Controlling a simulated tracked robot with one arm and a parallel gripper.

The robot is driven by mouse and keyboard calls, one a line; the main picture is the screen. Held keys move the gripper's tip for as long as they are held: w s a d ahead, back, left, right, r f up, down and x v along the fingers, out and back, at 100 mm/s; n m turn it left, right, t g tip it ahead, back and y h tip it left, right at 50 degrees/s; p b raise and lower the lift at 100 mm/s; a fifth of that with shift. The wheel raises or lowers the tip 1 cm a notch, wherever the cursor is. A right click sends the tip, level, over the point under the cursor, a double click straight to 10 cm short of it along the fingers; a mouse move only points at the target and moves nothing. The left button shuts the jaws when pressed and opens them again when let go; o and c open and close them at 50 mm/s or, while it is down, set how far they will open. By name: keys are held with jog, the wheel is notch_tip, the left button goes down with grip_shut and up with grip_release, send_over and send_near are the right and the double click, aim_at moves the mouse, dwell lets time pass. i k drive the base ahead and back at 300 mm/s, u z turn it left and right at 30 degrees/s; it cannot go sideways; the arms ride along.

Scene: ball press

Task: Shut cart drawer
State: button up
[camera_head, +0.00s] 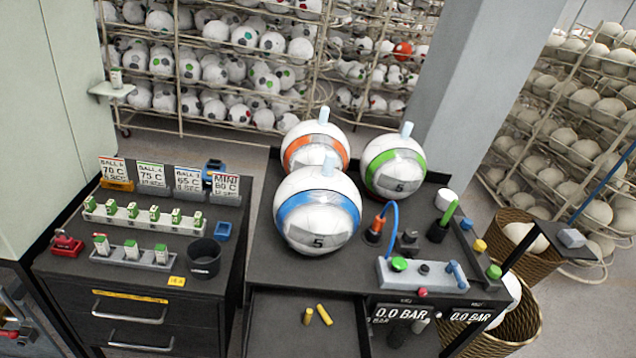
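A black cart (262,215) with three balls on its top stands in the middle. An open drawer (280,318) shows under its front edge, pulled out towards me. Two small yellow pieces, one upright (307,316) and one lying tilted (324,315), are inside it. The drawer's front and handle are cut off by the bottom of the picture. To the left, a dark cabinet (80,293) has drawers with silver handles (131,312) that look shut. I cannot see my gripper in this view.
Blue-banded (316,215), orange-banded (315,148) and green-banded (394,168) balls sit on the cart. A control box (428,275) and pressure readouts (402,311) are at its front right. Wicker baskets (522,330) stand at right. Ball racks (215,85) line the back.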

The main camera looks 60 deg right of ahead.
aim_at(276, 329)
jog(key=z, duration=0.2)
jog(key=k, duration=0.95)
jog(key=z, duration=0.65)
